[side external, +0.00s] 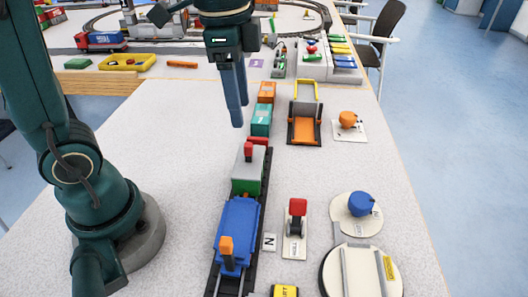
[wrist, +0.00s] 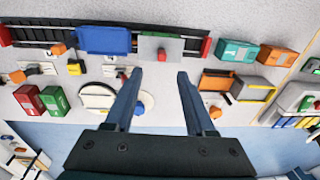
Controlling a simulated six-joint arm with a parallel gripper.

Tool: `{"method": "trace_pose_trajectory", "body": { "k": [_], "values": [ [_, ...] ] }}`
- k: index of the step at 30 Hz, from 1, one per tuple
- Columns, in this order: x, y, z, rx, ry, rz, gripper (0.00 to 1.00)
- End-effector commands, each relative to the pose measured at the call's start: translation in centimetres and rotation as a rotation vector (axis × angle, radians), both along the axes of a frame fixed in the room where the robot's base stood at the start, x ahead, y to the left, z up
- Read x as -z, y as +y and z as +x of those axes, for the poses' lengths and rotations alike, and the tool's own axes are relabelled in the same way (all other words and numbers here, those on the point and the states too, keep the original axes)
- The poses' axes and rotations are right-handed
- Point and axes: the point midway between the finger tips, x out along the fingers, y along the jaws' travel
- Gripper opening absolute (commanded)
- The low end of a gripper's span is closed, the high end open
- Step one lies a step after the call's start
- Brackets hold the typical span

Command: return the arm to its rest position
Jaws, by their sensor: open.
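My gripper (side external: 239,113) hangs in the air above the white table, fingers pointing down, with nothing between them. In the wrist view the two fingers of my gripper (wrist: 157,78) are spread apart, and only table shows between them. In the side view the fingertips are behind the green and grey wagon (side external: 248,172), apart from it. The same wagon, with a red block on top, shows near the top of the wrist view (wrist: 160,47). No separate marker of a rest position shows.
A blue wagon (side external: 237,226) stands on the black track. Teal (side external: 261,121) and orange (side external: 266,92) containers stand beyond. The table left of the track is clear.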

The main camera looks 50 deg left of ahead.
Motion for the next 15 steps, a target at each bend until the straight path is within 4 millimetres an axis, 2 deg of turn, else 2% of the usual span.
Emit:
{"method": "trace_pose_trajectory", "body": {
  "k": [3,6,11,15],
  "values": [
    [-1.2,0.0,-2.3,-0.071,-0.096,-0.01,0.55],
    [-1.3,0.1,-4.0,-0.172,-0.174,-0.032,0.55],
    [-0.4,0.1,-6.5,-0.369,-0.289,-0.091,0.55],
    [1.1,0.1,-7.8,-0.545,-0.357,-0.154,0.55]
  ]
}}
